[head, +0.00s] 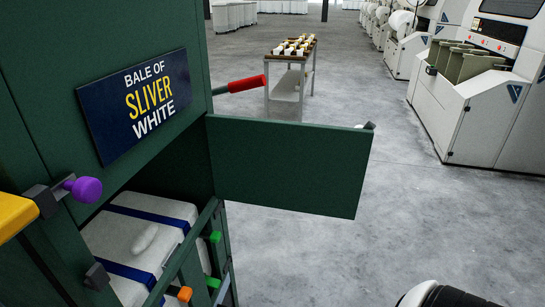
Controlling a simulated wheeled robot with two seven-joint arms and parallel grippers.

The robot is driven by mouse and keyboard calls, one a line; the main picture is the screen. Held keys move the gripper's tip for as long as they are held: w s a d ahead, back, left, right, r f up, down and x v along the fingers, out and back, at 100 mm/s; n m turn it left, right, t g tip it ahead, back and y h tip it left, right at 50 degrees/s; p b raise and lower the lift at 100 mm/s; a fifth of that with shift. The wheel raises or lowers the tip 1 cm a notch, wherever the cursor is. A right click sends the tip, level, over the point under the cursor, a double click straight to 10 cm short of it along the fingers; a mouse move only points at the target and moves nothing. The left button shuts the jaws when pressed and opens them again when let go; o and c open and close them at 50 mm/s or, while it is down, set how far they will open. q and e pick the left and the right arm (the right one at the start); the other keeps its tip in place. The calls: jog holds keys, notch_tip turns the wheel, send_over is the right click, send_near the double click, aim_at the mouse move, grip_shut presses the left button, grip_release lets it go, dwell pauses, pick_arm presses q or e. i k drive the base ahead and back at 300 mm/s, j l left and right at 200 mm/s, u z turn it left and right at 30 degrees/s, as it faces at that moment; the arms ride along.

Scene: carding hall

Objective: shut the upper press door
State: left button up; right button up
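The green press (110,30) stands at the left with a "BALE OF SLIVER WHITE" sign (135,104). A green door (290,165), which I take for the upper press door, stands swung open, sticking out to the right from the press. A small grey and dark fitting (367,126) shows at its free end. The opening beside it shows a white bale (140,235) with blue straps. A purple knob (83,189) sits on a dark bracket left of the opening. Neither of my grippers is in view; a white and black part, probably my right arm, shows at the bottom right.
A red-handled lever (246,84) sticks out from the press above the door. Green and orange ends (185,294) show low on the press. A trolley (290,80) with small items stands behind. White machines (470,110) line the right. The grey floor between is clear.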

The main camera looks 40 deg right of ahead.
aim_at(319, 169)
jog(key=i+l, duration=0.1)
jog(key=l, duration=0.45)
jog(key=i+l, duration=0.1)
jog(key=l, duration=1.05)
jog(key=i+l, duration=0.15)
jog(key=l, duration=0.4)
jog(key=i+l, duration=0.1)
jog(key=l, duration=0.45)
jog(key=l+u, duration=0.4)
jog(key=l, duration=0.2)
jog(key=l+u, duration=0.45)
jog(key=l, duration=0.15)
jog(key=k+l+u, duration=0.15)
jog(key=l+u, duration=0.25)
jog(key=l, duration=0.15)
jog(key=u, duration=0.35)
